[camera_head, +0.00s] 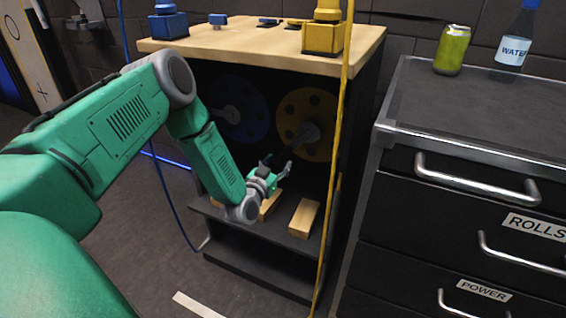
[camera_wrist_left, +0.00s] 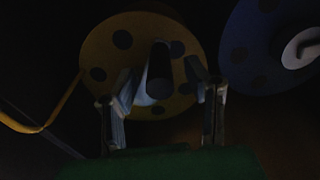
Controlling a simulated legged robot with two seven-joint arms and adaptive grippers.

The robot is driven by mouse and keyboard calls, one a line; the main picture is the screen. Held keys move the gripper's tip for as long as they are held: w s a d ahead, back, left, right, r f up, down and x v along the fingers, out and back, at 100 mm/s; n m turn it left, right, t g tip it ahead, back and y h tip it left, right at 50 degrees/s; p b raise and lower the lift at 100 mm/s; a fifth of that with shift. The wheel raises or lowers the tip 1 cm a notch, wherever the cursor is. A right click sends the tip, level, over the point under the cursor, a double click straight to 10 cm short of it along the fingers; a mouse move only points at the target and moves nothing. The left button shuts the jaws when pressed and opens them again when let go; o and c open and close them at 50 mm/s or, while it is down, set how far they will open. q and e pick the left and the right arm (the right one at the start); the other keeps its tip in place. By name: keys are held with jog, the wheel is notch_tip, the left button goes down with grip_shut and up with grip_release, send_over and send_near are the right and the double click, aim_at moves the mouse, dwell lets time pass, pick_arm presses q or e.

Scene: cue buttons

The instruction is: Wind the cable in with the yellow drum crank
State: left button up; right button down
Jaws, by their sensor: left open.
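The yellow drum (camera_head: 313,112) sits inside the dark cabinet, with a grey crank handle (camera_head: 304,137) sticking out of its face. A yellow cable (camera_head: 342,130) hangs down the cabinet's front right. My left gripper (camera_head: 277,167) is open below and slightly left of the crank handle in the head view. In the left wrist view the yellow drum (camera_wrist_left: 118,40) is straight ahead. The dark handle (camera_wrist_left: 159,70) shows between the open fingers (camera_wrist_left: 165,92), with no clear contact. The yellow cable (camera_wrist_left: 45,122) leaves the drum at the left there. My right gripper is not in view.
Wooden blocks (camera_head: 303,218) lie on the shelf below. A blue cable (camera_head: 170,190) hangs at the left. The drawer unit (camera_head: 450,190) stands at the right.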

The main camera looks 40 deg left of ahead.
aim_at(283, 157)
pick_arm(q)
jog(key=shift+b+x, duration=0.35)
jog(key=shift+x, duration=1.35)
grip_shut()
jog(key=shift+r, duration=0.1)
